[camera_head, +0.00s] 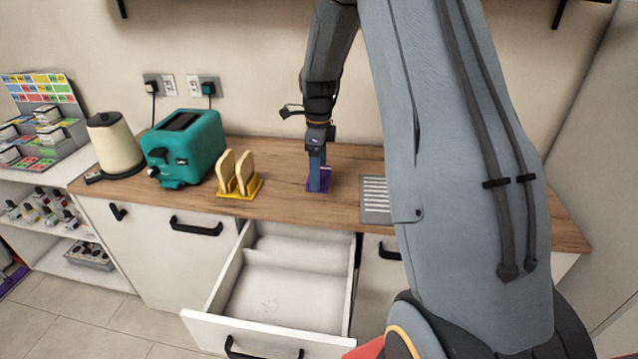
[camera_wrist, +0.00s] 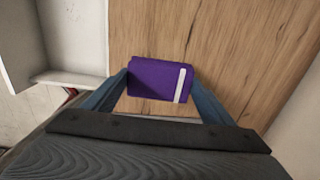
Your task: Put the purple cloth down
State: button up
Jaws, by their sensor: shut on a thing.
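The purple cloth (camera_wrist: 155,78) is a folded rectangle with a white stripe near one end. In the wrist view it lies between my gripper's two blue fingers, against the wooden counter. My gripper (camera_wrist: 160,88) is shut on it. In the head view my gripper (camera_head: 318,185) points straight down at the counter, and the cloth (camera_head: 319,187) shows as a small purple patch at the fingertips. The cloth is at or very close to the counter top; I cannot tell whether it touches. The fingers hide part of it.
On the wooden counter (camera_head: 290,160), a yellow rack with bread slices (camera_head: 240,175), a teal toaster (camera_head: 184,148) and a cream kettle (camera_head: 114,143) stand to the left. A grey slotted tray (camera_head: 376,198) lies to the right. An open, empty-looking drawer (camera_head: 280,285) juts out below.

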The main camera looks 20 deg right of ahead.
jog(key=shift+f+p, duration=0.65)
jog(key=shift+f, duration=1.65)
jog(key=shift+f, duration=0.1)
jog(key=o, duration=1.1)
